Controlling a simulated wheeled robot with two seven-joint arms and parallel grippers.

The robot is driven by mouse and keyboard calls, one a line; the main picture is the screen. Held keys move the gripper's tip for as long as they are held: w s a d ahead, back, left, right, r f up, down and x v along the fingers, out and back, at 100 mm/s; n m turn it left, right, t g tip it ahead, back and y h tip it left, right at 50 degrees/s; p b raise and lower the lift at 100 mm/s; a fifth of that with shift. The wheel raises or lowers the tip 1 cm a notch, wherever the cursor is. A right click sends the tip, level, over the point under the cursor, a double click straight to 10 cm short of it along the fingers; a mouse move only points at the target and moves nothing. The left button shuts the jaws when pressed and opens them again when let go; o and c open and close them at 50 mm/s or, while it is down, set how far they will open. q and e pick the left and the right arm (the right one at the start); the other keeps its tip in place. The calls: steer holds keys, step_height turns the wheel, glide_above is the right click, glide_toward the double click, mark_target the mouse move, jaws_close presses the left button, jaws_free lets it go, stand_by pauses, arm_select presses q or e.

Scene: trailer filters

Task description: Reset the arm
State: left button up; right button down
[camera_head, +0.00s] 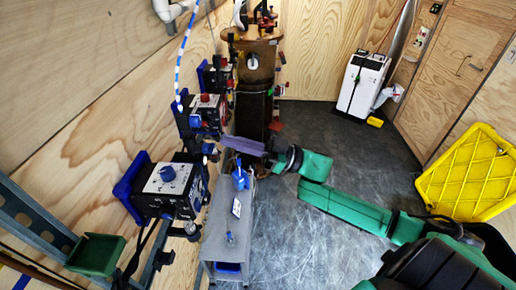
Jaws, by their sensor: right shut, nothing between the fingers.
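My right arm (345,205), green with black joints, comes in from the lower right and reaches toward the middle of the view. My right gripper (243,146) is at its end, with long purple-grey fingers pointing left. It is shut and empty, above the far end of a narrow grey bench. Its fingertips come near the wall-mounted devices in the picture; I cannot tell whether they touch anything. My left gripper is not in view.
Control boxes (170,188) with blue backs line the left wooden wall. Blue items lie on the grey bench (217,222). A round wooden table (250,33) is behind. A white machine (361,82) and a yellow crate (468,175) stand right. The dark floor between is clear.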

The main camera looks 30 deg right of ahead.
arm_select(q)
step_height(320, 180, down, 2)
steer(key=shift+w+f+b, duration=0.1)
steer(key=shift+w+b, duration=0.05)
steer(key=shift+b, duration=0.45)
arm_select(e)
steer(key=v, duration=0.6)
steer(key=shift+d, duration=0.2)
